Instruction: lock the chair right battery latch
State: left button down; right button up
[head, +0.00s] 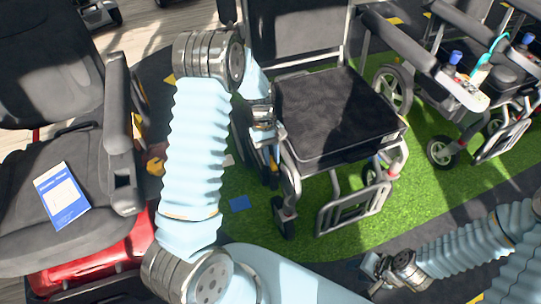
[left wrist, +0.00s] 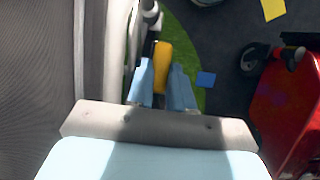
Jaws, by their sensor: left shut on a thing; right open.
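A wheelchair with a black seat (head: 335,110) stands on the green mat in the middle of the head view. My left gripper (head: 266,135) is down at the chair's side that is left in the picture. In the left wrist view its blue fingers (left wrist: 165,88) are shut on a yellow-orange lever (left wrist: 162,62), which looks like the latch. The lever's lower part is hidden between the fingers, and I cannot tell its locked state. My right gripper (head: 380,270) is open and empty at the lower right, apart from the chair.
A red scooter (head: 100,245) with a grey seat and a blue-white booklet (head: 62,195) stands close on the left. More wheelchairs (head: 465,85) stand at the right. A blue square (head: 240,203) lies on the floor. The green mat (head: 420,200) in front is clear.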

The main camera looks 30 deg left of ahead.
pick_arm(q)
jog(key=c, duration=1.3)
grip_release()
jog(key=shift+r, duration=0.1)
jog(key=v, duration=1.3)
jog(key=shift+w+a+r, duration=0.1)
jog(key=shift+w+r, duration=0.05)
jog(key=shift+r, duration=0.15)
